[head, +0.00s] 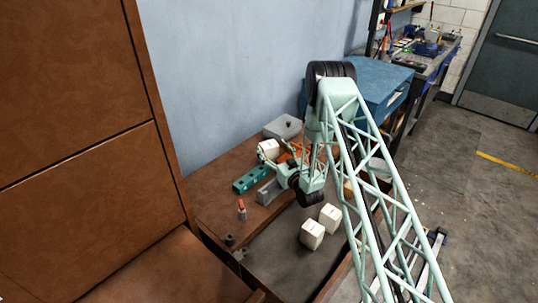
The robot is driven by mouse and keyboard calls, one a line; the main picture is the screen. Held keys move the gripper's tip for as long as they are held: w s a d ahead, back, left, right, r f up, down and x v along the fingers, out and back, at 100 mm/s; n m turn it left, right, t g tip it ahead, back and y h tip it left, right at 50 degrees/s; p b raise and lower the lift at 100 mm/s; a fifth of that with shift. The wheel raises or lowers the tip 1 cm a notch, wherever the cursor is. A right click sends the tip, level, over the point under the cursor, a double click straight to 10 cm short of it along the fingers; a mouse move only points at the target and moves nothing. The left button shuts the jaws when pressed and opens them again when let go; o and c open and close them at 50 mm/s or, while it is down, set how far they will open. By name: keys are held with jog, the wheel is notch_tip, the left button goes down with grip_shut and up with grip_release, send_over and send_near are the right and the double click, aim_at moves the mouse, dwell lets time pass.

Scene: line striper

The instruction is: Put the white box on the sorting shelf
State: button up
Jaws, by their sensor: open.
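My gripper (269,158) is open, over the back part of the brown workbench (215,200), with its pale green fingers pointing left. A white box (268,147) is right by the fingertips; I cannot tell whether they touch it. Two more white boxes, a left one (312,235) and a right one (330,218), sit side by side on the dark surface nearer the front. I cannot tell for sure which part is the sorting shelf; a large brown cabinet (75,110) stands at the left, with a brown surface (165,268) below it.
Around the gripper lie a teal block (251,180), a grey block (269,192) and a grey case (283,127). A small red-topped item (241,210) stands nearer the front. A blue cabinet (375,85) is behind my arm. The blue wall closes off the back.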

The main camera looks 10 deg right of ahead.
aim_at(269, 144)
jog(key=shift+x, duration=1.55)
jog(key=c, duration=1.3)
jog(key=shift+r+p, duration=0.3)
jog(key=shift+r, duration=4.65)
